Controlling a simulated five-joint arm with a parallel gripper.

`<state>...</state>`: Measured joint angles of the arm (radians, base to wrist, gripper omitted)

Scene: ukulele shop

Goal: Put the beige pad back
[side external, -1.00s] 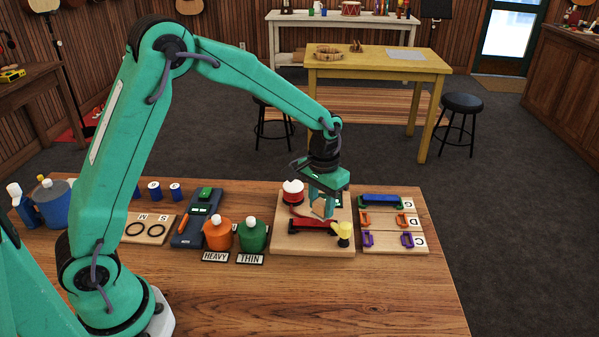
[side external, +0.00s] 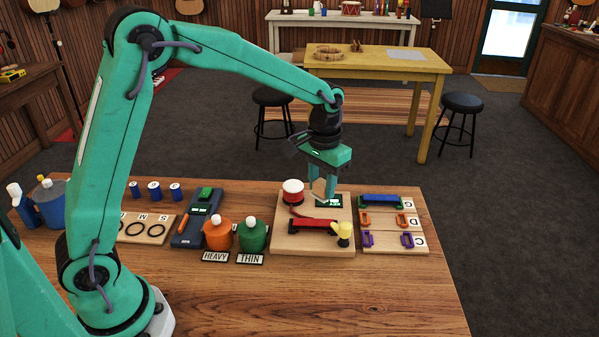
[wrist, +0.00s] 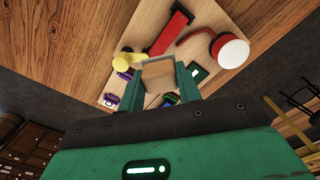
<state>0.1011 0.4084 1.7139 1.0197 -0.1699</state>
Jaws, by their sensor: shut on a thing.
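My gripper (side external: 323,193) is shut on the beige pad (side external: 319,187). It holds the pad above the back part of a light wooden board (side external: 295,245). In the wrist view the pad (wrist: 158,72) sits between the two green fingers of my gripper (wrist: 164,80). The board carries a red bar (side external: 313,225), a red cylinder with a white top (side external: 293,190), a yellow post (side external: 344,232) and a small dark green panel (side external: 336,200). The pad appears clear of the board, though the exact gap cannot be told.
Right of the board is a rack (side external: 390,243) with coloured pieces marked with letters. On the left stand an orange jar (side external: 218,235), a green jar (side external: 252,237), a dark blue device (side external: 197,222) and a ring board (side external: 148,228). The front of the table (side external: 350,300) is clear.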

